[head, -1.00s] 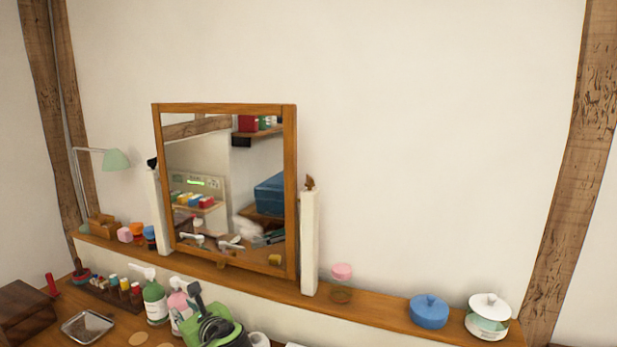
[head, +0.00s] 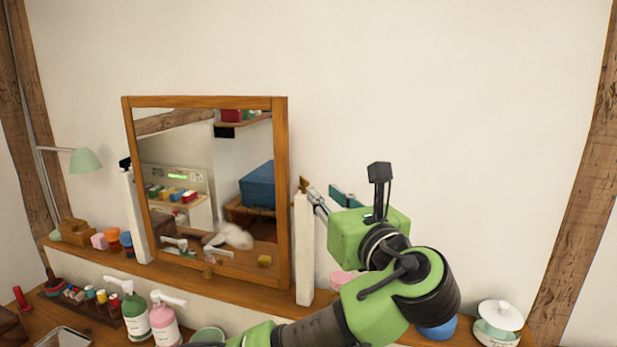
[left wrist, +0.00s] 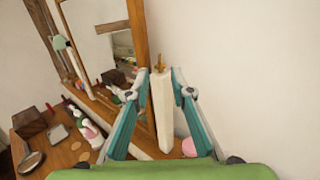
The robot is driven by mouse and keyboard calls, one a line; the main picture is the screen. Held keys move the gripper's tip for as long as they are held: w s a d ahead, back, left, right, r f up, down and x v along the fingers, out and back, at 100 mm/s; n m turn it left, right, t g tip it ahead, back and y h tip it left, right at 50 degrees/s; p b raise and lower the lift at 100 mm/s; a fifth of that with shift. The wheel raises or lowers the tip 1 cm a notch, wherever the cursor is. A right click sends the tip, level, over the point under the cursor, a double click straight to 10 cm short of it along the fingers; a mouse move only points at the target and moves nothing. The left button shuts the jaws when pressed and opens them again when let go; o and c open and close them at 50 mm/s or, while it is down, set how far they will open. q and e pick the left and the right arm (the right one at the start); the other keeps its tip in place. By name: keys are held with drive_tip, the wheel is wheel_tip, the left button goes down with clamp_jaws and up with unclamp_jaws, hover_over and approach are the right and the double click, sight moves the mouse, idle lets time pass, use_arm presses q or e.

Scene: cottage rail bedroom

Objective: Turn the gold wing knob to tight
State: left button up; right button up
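The gold wing knob (head: 303,184) sits on top of the right white post (head: 304,250) beside the mirror. It also shows in the left wrist view (left wrist: 158,68), near the top centre above the white post (left wrist: 162,110). My left gripper (head: 330,196) is just right of the knob in the head view, pointing toward it. In the left wrist view the left gripper (left wrist: 166,84) is open, its teal fingers on either side of the post in the picture. I cannot tell whether a finger touches it. My right gripper is not in view.
The wood-framed mirror (head: 281,190) stands close left of the post. On the ledge are a pink-lidded jar (head: 343,277) and a white lidded pot (head: 499,320). Pump bottles (head: 135,312) stand below the mirror. The wall to the right is bare.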

sight(308, 182)
use_arm(q)
drive_tip(key=x, duration=0.2)
drive_tip(key=p+x, duration=0.1)
drive_tip(key=x, duration=0.4)
drive_tip(key=shift+w+a+f, duration=0.25)
drive_tip(key=shift+w+f, duration=0.05)
drive_tip(key=shift+w, duration=0.05)
drive_tip(key=shift+w+a+p, duration=0.15)
drive_tip(key=shift+w+p, duration=0.15)
drive_tip(key=shift+w, duration=0.3)
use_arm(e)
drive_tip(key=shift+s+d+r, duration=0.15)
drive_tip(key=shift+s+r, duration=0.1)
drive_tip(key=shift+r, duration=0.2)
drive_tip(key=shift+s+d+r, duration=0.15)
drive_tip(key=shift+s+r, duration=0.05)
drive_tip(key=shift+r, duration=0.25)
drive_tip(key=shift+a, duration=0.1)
use_arm(q)
drive_tip(key=c, duration=0.6)
clamp_jaws()
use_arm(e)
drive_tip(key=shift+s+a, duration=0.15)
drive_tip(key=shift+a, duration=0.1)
